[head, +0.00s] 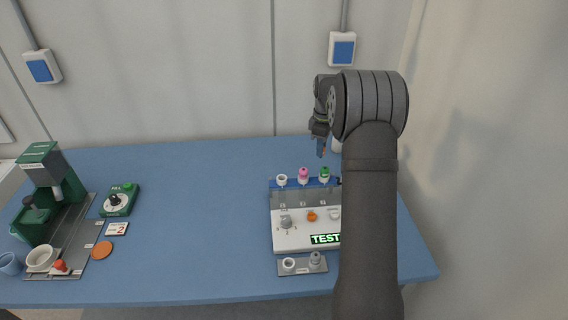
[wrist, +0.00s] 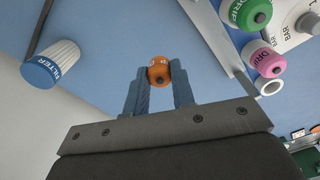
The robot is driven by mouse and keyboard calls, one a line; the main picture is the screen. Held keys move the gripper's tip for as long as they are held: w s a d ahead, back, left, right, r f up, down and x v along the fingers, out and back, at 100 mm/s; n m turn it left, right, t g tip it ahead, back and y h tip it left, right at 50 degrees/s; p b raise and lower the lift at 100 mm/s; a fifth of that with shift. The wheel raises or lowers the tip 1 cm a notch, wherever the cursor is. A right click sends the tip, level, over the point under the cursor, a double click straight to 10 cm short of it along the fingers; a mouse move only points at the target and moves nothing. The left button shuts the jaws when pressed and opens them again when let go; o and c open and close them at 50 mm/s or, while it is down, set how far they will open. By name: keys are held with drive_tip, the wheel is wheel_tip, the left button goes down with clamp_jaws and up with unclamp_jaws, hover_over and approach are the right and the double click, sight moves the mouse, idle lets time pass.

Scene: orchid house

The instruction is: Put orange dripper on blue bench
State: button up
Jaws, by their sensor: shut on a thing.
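The orange dripper (wrist: 159,71) is a small round orange piece with a dark centre, held between the fingertips of my gripper (wrist: 160,80) in the wrist view. My gripper (head: 320,150) shows in the head view behind the test unit, over the back part of the blue bench (head: 205,215). The dripper itself is too small to make out there. The bench fills the wrist view's background (wrist: 115,25). I cannot tell how high the dripper is above it.
Pink (head: 303,174) and green (head: 325,173) drippers and a white ring (head: 282,180) sit along the test unit (head: 290,240). A green machine (head: 45,190) stands far left. The bench's middle is clear.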

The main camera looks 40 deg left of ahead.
drive_tip(key=a+f, duration=0.1)
drive_tip(key=a, duration=0.1)
drive_tip(key=s+a+f, duration=0.1)
drive_tip(key=a+f, duration=0.1)
drive_tip(key=a, duration=0.1)
drive_tip(key=s+a+f, duration=0.1)
drive_tip(key=a+f, duration=0.1)
drive_tip(key=a, duration=0.1)
drive_tip(key=shift+a+f, duration=0.1)
drive_tip(key=shift+a, duration=0.1)
drive_tip(key=shift+f, duration=2)
drive_tip(key=shift+f, duration=0.1)
drive_tip(key=o, duration=0.9)
drive_tip(key=shift+o, duration=0.3)
wheel_tip(320, 180, up, 12)
